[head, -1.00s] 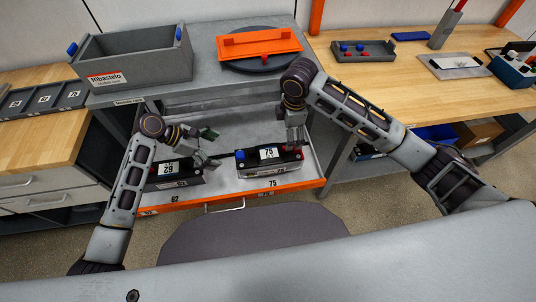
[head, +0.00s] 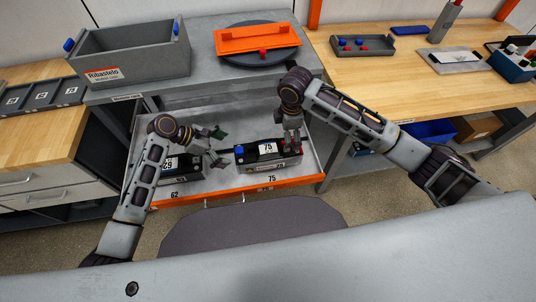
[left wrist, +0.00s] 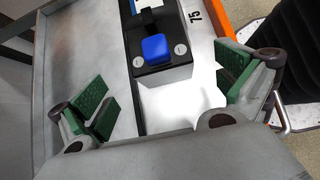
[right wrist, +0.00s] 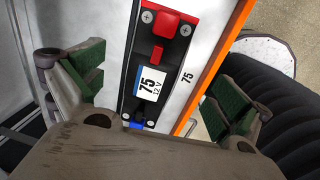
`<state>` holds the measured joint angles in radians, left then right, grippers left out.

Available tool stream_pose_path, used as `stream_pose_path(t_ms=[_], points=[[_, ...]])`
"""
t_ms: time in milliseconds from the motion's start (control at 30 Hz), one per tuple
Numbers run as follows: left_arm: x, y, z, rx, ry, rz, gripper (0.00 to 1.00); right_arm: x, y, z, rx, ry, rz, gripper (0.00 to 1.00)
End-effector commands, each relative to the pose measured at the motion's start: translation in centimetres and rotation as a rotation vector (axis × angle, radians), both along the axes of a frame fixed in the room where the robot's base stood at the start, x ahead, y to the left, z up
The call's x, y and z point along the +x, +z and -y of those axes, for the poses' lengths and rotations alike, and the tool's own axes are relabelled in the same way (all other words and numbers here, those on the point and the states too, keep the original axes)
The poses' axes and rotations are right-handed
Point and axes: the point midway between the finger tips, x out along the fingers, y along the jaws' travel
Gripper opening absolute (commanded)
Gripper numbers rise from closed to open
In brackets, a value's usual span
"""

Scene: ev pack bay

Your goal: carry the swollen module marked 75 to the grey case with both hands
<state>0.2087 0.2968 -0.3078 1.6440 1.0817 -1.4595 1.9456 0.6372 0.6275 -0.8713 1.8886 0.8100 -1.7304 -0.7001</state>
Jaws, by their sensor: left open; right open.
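The module marked 75 (head: 258,160) is a black block with a white label, a blue terminal at its left end and a red one at its right. It lies in the open shelf tray; I cannot tell how swollen it is. My left gripper (head: 219,147) is open beside the blue end, which shows ahead between its fingers in the left wrist view (left wrist: 165,70). My right gripper (head: 292,143) is open above the red end; the module lies between its spread fingers in the right wrist view (right wrist: 152,70). The grey case (head: 140,62), open and empty-looking, stands on the bench top at upper left.
A module marked 62 (head: 185,172) lies left in the same tray (head: 222,183), partly behind my left arm. An orange piece (head: 245,42) lies on a dark round disc right of the case. A wooden bench (head: 400,75) with small trays stands at right.

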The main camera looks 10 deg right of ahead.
Motion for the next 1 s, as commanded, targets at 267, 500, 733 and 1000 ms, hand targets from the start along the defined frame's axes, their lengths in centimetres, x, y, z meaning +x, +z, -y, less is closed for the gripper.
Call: stream_pose_path(t_ms=[267, 500, 733, 1000], points=[[0.1, -2.4, 2.4, 0.000, 0.000, -0.001, 1.00, 0.3, -3.4, 0.0, 0.000, -0.001, -0.002, 1.00], [0.1, -4.4, 4.5, 0.000, 0.000, 0.000, 1.00, 0.6, -6.3, 0.0, 0.000, -0.001, -0.002, 1.00], [0.2, -6.0, 6.0, 0.001, 0.001, -0.001, 1.00, 0.9, -8.5, 0.0, 0.000, -0.001, -0.001, 1.00], [0.2, -6.7, 6.7, 0.002, 0.000, 0.000, 1.00, 1.0, -9.4, 0.0, 0.001, 0.000, 0.000, 1.00]])
